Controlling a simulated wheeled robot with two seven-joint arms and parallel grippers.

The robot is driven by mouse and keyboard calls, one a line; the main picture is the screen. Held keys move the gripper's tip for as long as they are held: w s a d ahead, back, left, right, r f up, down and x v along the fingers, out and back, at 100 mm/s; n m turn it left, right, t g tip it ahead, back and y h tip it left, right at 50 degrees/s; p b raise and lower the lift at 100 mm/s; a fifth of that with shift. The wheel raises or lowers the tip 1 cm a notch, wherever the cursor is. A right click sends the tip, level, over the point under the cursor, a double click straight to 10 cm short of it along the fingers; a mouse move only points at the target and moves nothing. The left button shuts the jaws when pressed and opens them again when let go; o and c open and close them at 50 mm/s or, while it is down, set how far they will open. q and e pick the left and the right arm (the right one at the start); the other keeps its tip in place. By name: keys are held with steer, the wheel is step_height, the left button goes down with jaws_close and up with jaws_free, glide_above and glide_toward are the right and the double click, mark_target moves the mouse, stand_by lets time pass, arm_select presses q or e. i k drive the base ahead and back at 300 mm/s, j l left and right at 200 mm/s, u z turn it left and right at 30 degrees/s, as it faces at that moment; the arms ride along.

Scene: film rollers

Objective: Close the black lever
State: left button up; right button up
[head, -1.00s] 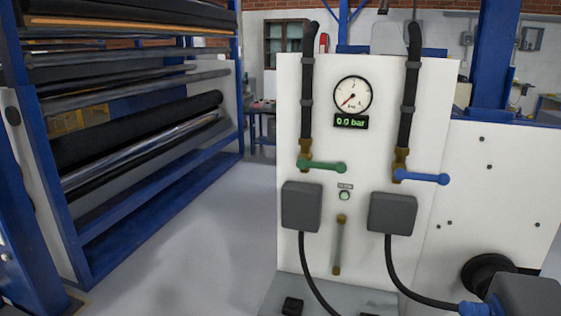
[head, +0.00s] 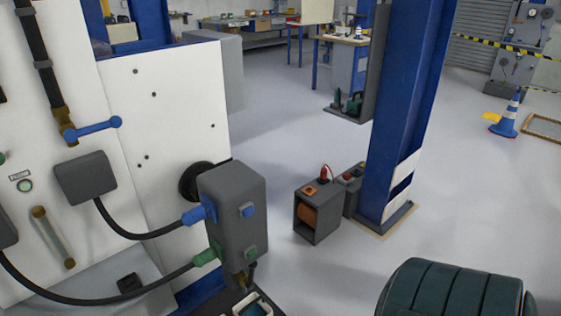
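No lever that I can clearly tell to be black shows in the head view. A blue lever (head: 93,129) sits on a brass valve under a black hose on the white panel (head: 165,90), pointing sideways to the right. A grey box (head: 234,212) stands out from the panel, with a blue-ended and a green-ended hose joined to it. A small brass fitting (head: 240,281) with a dark piece beside it is under this box; it is too small to tell whether that piece is a lever. Neither of my grippers is in view.
A small grey cabinet with an orange drum (head: 308,215) stands on the floor beside a blue post (head: 403,110). A dark ribbed rounded object (head: 455,288) fills the lower right. Open floor (head: 480,210) lies right of the post.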

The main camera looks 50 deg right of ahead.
mark_target(250, 284)
steer(key=k+z, duration=0.1)
steer(key=z, duration=1.15)
